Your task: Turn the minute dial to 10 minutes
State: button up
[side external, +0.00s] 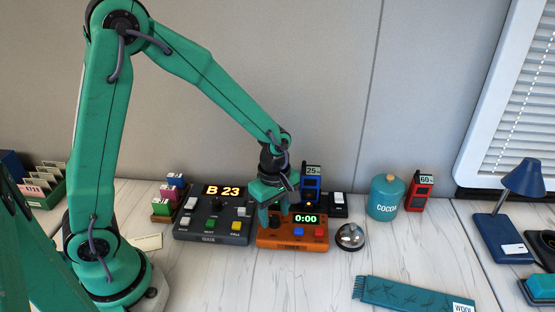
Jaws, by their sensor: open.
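An orange timer box (289,237) stands on the white table near the middle of the side external view. Its display (306,219) reads 0:00. Blue and red buttons show on its right half. My gripper (274,215) points down over the left part of the orange box and is open. Its fingers cover that part of the box, where a dark round shape, perhaps the minute dial (273,233), shows only in part. I cannot tell whether the fingers touch it or where the dial points.
A dark console (208,238) reading "B 23" stands close on the left. A silver bell (350,237), a blue device (311,184) marked 25, a teal cocoa jar (386,198) and a red device (419,191) stand right or behind. A teal scarf-like piece (410,293) lies in front.

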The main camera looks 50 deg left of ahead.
jog(key=shift+f, duration=0.35)
jog(key=c, duration=1)
